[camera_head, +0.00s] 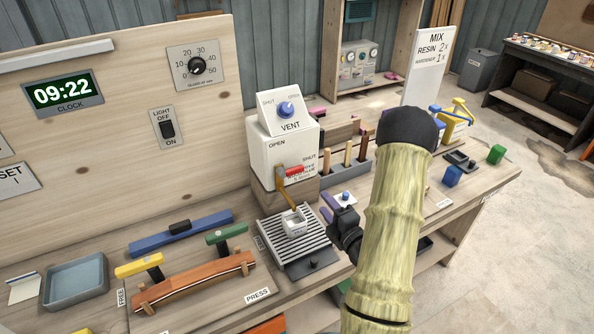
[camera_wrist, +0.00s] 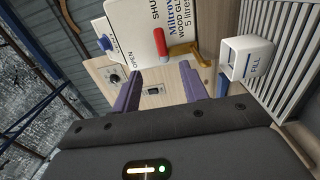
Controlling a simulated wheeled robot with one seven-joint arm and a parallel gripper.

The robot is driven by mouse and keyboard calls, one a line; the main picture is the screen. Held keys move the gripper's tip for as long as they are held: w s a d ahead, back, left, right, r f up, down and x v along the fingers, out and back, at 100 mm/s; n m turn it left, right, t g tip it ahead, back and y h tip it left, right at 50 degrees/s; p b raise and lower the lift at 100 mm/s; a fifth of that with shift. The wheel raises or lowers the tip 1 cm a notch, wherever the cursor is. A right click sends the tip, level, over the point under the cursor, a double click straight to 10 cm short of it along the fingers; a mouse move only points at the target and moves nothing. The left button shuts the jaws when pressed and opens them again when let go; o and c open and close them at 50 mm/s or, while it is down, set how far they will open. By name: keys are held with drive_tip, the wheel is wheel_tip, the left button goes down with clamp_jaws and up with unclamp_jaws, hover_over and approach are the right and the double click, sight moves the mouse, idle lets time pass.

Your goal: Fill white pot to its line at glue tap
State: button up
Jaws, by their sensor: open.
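The white pot (camera_head: 294,222) stands upright on the slatted grate (camera_head: 318,256), below the tap of the white glue box (camera_head: 271,150). In the wrist view the pot (camera_wrist: 250,62) shows a FILL label and a blue line near its rim. Its glue level is hidden. The tap's red handle (camera_head: 292,171) points to the SHUT side; it also shows in the wrist view (camera_wrist: 161,42). The amber spout (camera_wrist: 188,52) ends above the pot; I cannot tell whether glue runs. My gripper (camera_wrist: 162,82) is open and empty, to the right of the pot in the head view, facing the tap.
A VENT box (camera_head: 285,110) with a blue knob sits on the glue box. Upright wooden-handled tools (camera_head: 348,155) stand behind my arm. A clamped wooden piece (camera_head: 193,282) lies left of the grate, with a blue-grey tray (camera_head: 75,283) farther left.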

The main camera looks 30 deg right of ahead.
sight(298, 172)
drive_tip(key=w, duration=0.5)
drive_tip(key=w+p, duration=0.1)
drive_tip(key=w, duration=0.5)
drive_tip(key=w+p, duration=0.1)
drive_tip(key=w, duration=0.5)
drive_tip(key=shift+w+a, duration=0.2)
drive_tip(key=shift+a, duration=0.1)
drive_tip(key=shift+c, duration=0.4)
clamp_jaws()
